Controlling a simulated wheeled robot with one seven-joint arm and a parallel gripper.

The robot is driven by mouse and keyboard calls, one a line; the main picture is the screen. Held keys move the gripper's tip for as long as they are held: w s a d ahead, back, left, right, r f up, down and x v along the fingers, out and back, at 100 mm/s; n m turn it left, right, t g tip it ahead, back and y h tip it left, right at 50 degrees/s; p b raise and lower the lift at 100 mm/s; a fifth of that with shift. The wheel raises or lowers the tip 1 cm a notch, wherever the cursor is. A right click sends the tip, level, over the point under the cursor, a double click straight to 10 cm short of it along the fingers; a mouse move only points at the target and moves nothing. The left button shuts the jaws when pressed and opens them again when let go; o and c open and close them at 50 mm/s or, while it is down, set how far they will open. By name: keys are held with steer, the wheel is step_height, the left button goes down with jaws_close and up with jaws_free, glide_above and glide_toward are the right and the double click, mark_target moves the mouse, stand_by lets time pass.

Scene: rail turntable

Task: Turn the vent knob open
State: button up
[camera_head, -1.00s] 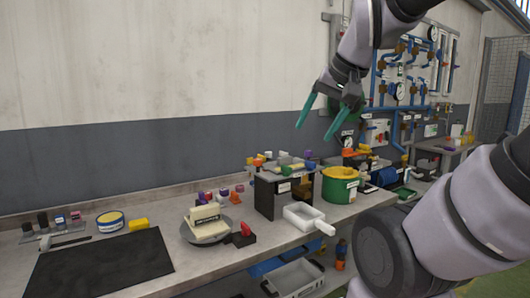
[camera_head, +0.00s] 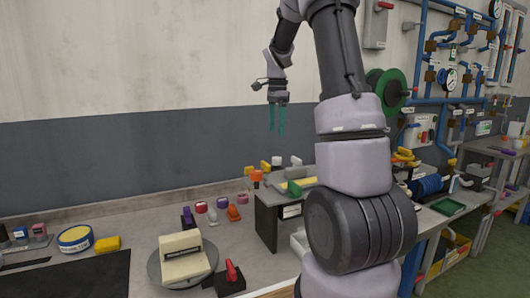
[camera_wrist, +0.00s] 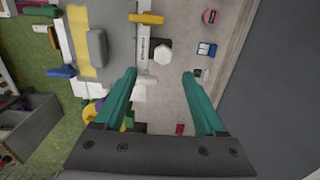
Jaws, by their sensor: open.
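I cannot tell for sure which part is the vent knob. A white hexagonal knob (camera_wrist: 162,52) stands beside a labelled strip (camera_wrist: 144,42) in the wrist view, with a yellow bar handle (camera_wrist: 146,18) near it. In the head view a white piece (camera_head: 277,160) and an orange knob (camera_head: 257,176) show at the small raised stand (camera_head: 268,222). My gripper (camera_head: 277,132) hangs above the back of the bench, fingers pointing down. In the wrist view my gripper (camera_wrist: 159,74) is open, with nothing between its teal fingers.
A round grey plate (camera_head: 155,272) with a cream block and a red lever (camera_head: 231,270) on a black base are at the front. Several small coloured pieces (camera_head: 212,212) lie mid-bench. Blue piping (camera_head: 427,75) covers the wall at right. My arm hides part of the bench.

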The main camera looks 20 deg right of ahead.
mark_target(276, 158)
steer(key=f, duration=1.1)
steer(key=shift+w+d, duration=0.1)
steer(key=shift+w, duration=0.3)
jaws_close()
